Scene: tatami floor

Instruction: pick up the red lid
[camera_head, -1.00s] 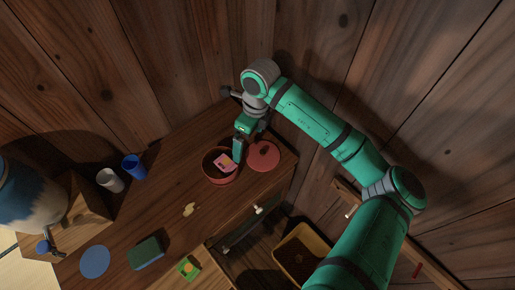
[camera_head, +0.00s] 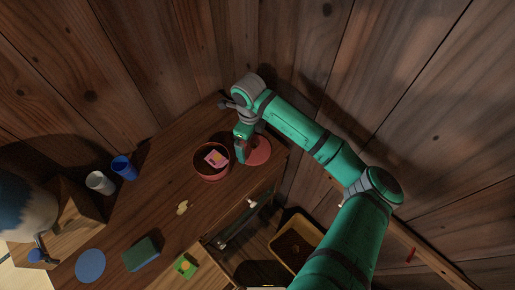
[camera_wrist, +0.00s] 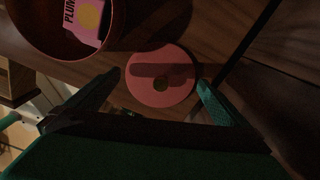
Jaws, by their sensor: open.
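The red lid (camera_head: 262,150) is a flat round disc with a small dark knob, lying on the wooden cabinet top beside the red bowl (camera_head: 211,178). In the wrist view the lid (camera_wrist: 160,62) lies ahead between the open fingers, its knob near the level of the fingertips. My gripper (camera_head: 241,158) is open and empty, at the lid's left side in the head view, covering part of it. In the wrist view the gripper (camera_wrist: 157,81) shows both fingers apart, one on each side of the lid. Whether they touch it I cannot tell.
The bowl holds a pink packet (camera_head: 215,157) marked "PLUM". A blue cup (camera_head: 124,168), white cup (camera_head: 100,183), green block (camera_head: 140,254) and blue disc (camera_head: 90,265) stand farther left. A yellow tray (camera_head: 296,242) is below right. The wooden wall is close behind.

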